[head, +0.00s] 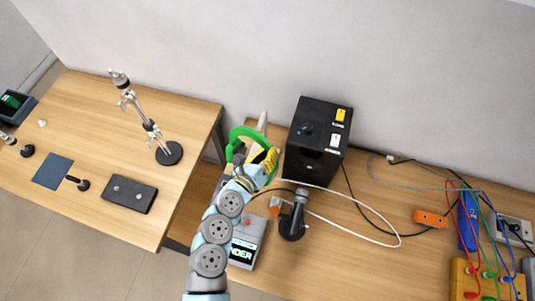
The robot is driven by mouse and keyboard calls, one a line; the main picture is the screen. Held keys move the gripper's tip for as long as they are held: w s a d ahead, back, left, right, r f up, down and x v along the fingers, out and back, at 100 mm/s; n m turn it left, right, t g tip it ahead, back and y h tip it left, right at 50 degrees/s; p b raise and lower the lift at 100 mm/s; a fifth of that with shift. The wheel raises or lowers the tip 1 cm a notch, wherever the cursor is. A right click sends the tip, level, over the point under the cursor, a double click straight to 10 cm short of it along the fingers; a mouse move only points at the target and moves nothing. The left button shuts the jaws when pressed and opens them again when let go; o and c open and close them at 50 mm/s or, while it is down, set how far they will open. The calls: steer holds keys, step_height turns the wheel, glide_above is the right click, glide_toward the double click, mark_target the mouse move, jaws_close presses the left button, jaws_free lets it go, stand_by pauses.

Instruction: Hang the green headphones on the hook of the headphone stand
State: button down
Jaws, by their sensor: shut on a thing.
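The green headphones (240,133) are held up by my gripper (262,155), near the left end of the right-hand table. Their curved band shows on the left and top of the gripper; the rest is partly hidden by the gripper and arm. My gripper, with yellow parts, is shut on them. A pale upright piece (262,121) shows just behind the headphones. It may be the headphone stand, but its hook and base are hidden and I cannot tell. I cannot tell whether the headphones touch it.
A black box (318,135) stands right of the gripper. A microphone (297,212) on a round base, a grey device (246,246) and a white cable (370,238) are near my arm. A jointed metal stand (150,125) stands on the left table (85,115), across a gap.

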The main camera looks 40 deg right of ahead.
steer(key=w+x, duration=0.1)
steer(key=x, duration=0.6)
steer(key=shift+w+f+b, duration=0.35)
steer(key=shift+w+b, duration=0.1)
stand_by(0.7)
steer(key=shift+w, duration=0.1)
stand_by(0.6)
